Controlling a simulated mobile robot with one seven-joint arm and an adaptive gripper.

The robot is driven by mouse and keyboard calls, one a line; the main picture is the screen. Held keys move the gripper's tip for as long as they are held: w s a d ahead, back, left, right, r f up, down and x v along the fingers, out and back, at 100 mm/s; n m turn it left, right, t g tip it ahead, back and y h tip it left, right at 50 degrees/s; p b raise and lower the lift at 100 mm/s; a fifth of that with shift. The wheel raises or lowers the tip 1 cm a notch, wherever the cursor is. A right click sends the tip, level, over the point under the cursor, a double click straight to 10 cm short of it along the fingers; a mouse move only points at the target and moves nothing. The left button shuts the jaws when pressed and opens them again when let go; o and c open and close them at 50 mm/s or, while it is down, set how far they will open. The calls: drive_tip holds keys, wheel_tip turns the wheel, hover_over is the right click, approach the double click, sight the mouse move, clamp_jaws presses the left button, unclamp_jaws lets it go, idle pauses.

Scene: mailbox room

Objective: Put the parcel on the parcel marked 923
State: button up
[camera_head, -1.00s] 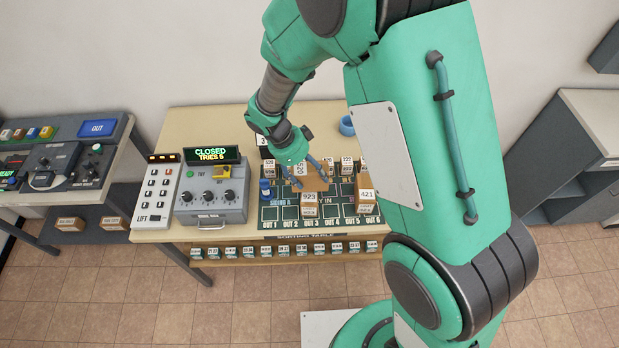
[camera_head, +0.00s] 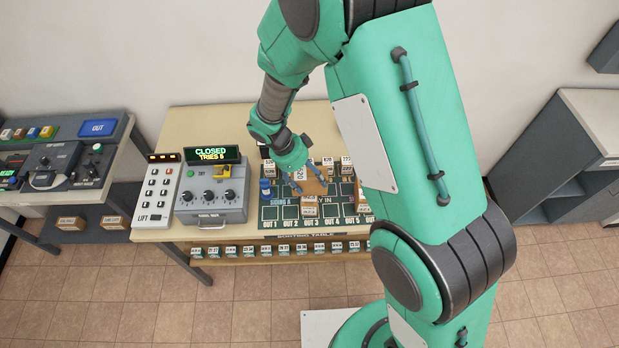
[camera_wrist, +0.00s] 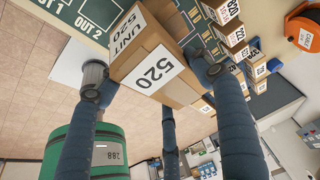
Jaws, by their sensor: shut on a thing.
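My gripper (camera_head: 309,176) is shut on a brown cardboard parcel (camera_head: 312,187), whose white label reads 520. In the wrist view, the fingers press on both sides of this parcel (camera_wrist: 155,62), with its 520 and UNIT 520 labels showing. The parcel marked 923 (camera_head: 309,208) stands on the sorting table just below the held parcel in the head view. Only its front shows, and the held parcel covers its top. I cannot tell whether the two parcels touch.
Other small parcels (camera_head: 328,164) stand in the rows behind, partly hidden by my arm. A blue item (camera_head: 265,188) stands to the left on the green marked mat. The grey control box (camera_head: 211,192) and lift keypad (camera_head: 156,195) are further left.

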drive_tip(key=shift+f, duration=0.15)
drive_tip(key=o, duration=1.4)
drive_tip(key=shift+o, duration=0.2)
drive_tip(key=shift+r, duration=0.2)
drive_tip(key=v, duration=1.2)
drive_tip(key=shift+b, duration=0.35)
